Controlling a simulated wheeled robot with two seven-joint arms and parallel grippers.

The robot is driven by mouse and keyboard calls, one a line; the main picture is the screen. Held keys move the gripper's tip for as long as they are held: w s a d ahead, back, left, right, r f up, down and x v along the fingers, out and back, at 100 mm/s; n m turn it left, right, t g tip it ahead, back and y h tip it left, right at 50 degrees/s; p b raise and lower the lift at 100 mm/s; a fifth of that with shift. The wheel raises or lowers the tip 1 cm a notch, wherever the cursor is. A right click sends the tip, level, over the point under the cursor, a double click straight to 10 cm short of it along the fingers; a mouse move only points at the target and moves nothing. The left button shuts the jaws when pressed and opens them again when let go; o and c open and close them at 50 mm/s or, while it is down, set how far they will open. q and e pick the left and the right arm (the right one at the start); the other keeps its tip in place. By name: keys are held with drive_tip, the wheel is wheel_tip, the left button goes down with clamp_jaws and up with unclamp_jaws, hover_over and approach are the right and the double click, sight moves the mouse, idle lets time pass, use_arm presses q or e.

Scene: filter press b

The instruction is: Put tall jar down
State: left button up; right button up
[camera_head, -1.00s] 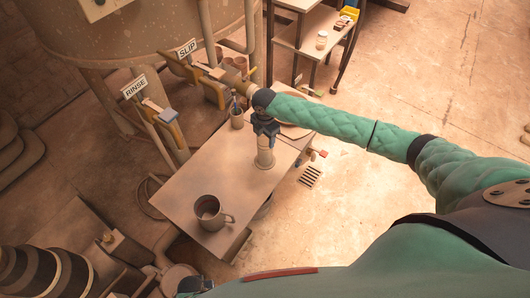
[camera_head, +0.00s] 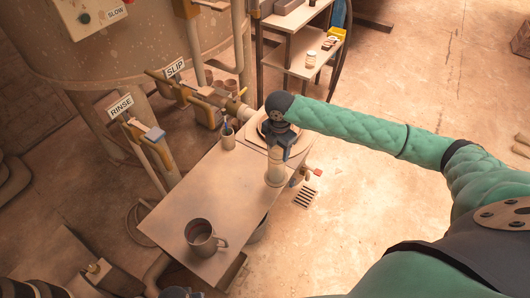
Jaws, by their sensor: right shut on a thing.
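The tall jar (camera_head: 275,171) is a pale beige cylinder, upright at the right side of the work table (camera_head: 198,193). My right gripper (camera_head: 278,152) comes down over the jar from above and is shut on its upper part, hiding its top. The jar's base is at or very close to the table top; I cannot tell whether it touches. A dark part at the bottom edge (camera_head: 180,293) may be my left gripper, but its jaws cannot be made out.
A large mug (camera_head: 201,236) stands at the table's near end. A small cup with tools (camera_head: 227,138) stands near the far left edge. A round wheel or disc lies behind my gripper. RINSE (camera_head: 121,106) and SLIP (camera_head: 175,68) valves stand to the left. The table's middle is clear.

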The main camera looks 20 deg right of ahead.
drive_tip(key=s+r+m, duration=0.1)
drive_tip(key=m, duration=0.6)
drive_tip(key=s+d+r+m, duration=0.1)
drive_tip(key=m, duration=0.7)
drive_tip(key=r+m, duration=0.1)
drive_tip(key=m, duration=0.6)
drive_tip(key=shift+s+d+m+b, duration=0.15)
drive_tip(key=shift+s+m+b, duration=0.15)
drive_tip(key=shift+s+m, duration=0.1)
use_arm(q)
wheel_tip(320, 180, up, 4)
drive_tip(key=shift+w+d+f, duration=0.1)
drive_tip(key=shift+w, duration=0.05)
use_arm(e)
drive_tip(key=w+a+r, duration=0.2)
drive_tip(key=a, duration=0.3)
drive_tip(key=shift+a+r, duration=0.3)
drive_tip(key=shift+a, duration=0.1)
use_arm(q)
drive_tip(key=shift+c, duration=0.4)
use_arm(e)
drive_tip(key=shift+w, duration=0.1)
